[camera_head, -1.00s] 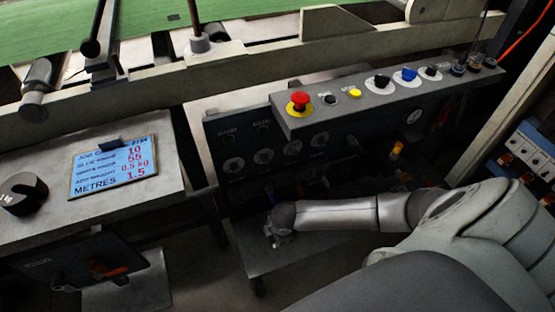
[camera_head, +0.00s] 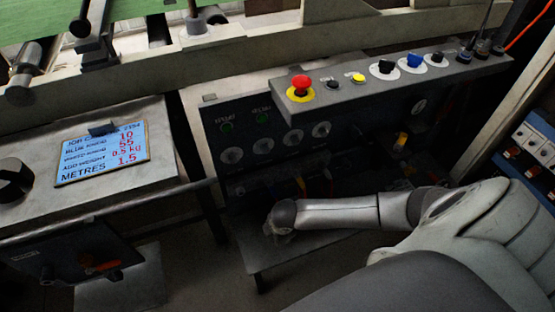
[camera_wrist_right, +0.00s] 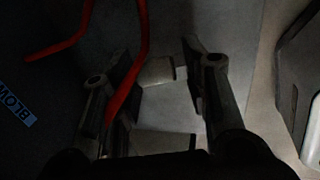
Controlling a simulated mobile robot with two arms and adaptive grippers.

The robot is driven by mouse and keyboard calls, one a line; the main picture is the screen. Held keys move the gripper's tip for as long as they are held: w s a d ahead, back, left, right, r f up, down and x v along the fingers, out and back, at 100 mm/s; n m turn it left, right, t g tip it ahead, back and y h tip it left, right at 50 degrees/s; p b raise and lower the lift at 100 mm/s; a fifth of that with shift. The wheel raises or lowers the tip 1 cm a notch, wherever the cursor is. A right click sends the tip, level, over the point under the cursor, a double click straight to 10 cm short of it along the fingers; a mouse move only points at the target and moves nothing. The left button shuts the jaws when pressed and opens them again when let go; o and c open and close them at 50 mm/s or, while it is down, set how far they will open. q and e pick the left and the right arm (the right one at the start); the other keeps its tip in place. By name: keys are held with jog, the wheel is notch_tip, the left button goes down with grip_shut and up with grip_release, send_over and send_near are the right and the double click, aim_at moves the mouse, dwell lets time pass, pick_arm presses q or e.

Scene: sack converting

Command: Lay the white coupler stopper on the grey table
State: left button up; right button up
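My right gripper (camera_head: 278,222) is low in front of the dark control panel, above a low grey table (camera_head: 262,258). In the right wrist view the gripper (camera_wrist_right: 158,80) has its two fingers apart. A pale block-like piece (camera_wrist_right: 157,71) shows between the fingers, closer to the left one and clear of the right one. A second pale piece (camera_wrist_right: 165,141) shows nearer the wrist. I cannot tell whether either is the white coupler stopper. In the head view no stopper can be made out. My left gripper is not in view.
A red hose (camera_wrist_right: 140,60) runs beside the left finger. The control panel (camera_head: 380,95) with a red button (camera_head: 300,86) overhangs behind my right arm. A grey bench (camera_head: 140,115) at left holds a job display (camera_head: 102,153) and a black weight (camera_head: 14,179).

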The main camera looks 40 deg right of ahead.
jog(key=o, duration=0.4)
jog(key=v, duration=1.2)
